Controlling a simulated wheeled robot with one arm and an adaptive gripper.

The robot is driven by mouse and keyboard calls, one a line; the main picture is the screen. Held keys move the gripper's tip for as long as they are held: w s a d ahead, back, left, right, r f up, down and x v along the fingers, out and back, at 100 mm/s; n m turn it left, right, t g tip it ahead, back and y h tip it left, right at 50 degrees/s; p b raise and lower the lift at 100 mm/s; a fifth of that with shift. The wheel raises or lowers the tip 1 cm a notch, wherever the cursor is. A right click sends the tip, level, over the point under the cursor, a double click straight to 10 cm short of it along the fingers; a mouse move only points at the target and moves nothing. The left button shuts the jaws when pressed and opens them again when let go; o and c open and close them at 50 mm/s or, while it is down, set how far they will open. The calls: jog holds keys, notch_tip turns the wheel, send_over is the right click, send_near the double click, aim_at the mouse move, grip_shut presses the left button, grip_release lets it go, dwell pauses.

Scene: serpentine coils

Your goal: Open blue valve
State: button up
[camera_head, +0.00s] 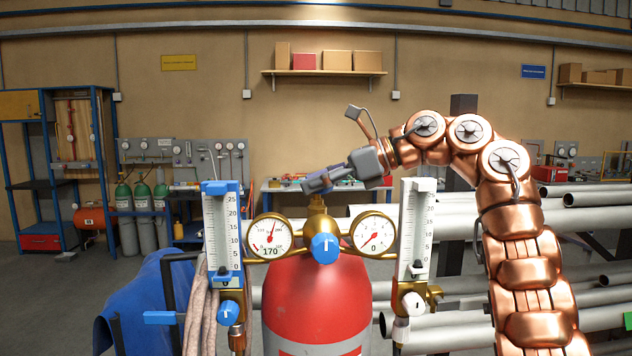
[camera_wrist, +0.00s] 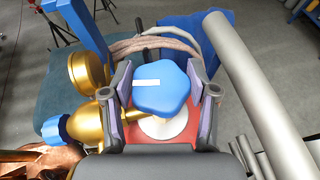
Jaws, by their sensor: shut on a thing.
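The blue valve (camera_wrist: 168,95) is a rounded, lobed knob with a white mark on its top. In the wrist view it sits between the two fingers of my gripper (camera_wrist: 162,82), which is shut on it from both sides. In the head view my gripper (camera_head: 318,184) reaches in from the right, above the brass neck of the red cylinder (camera_head: 315,292). There the fingers hide most or all of the valve.
Two round gauges (camera_head: 269,236) (camera_head: 375,234) flank a blue front knob (camera_head: 326,247) below my gripper. A blue-framed flowmeter (camera_head: 222,230) stands left and a white flowmeter (camera_head: 415,230) right, close to my arm. Grey pipes (camera_head: 590,198) lie stacked at right.

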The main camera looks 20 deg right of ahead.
jog(key=shift+r+n+g+y, duration=0.1)
jog(key=shift+n+g+y, duration=0.3)
jog(key=shift+n+g, duration=0.2)
dwell(0.5)
jog(key=o, duration=1.2)
jog(key=shift+c, duration=0.2)
jog(key=shift+m+t+h, duration=1.1)
jog(key=shift+m+t, duration=0.6)
jog(key=shift+t, duration=0.1)
jog(key=shift+m+t+h, duration=1.7)
jog(key=shift+m, duration=0.4)
jog(key=shift+m+t+h, duration=0.5)
jog(key=shift+m+h, duration=0.4)
jog(key=shift+m+t+h, duration=0.3)
jog(key=shift+m+h, duration=0.5)
jog(key=shift+m+t+h, duration=0.3)
jog(key=shift+m+h, duration=1.7)
jog(key=shift+h, duration=0.4)
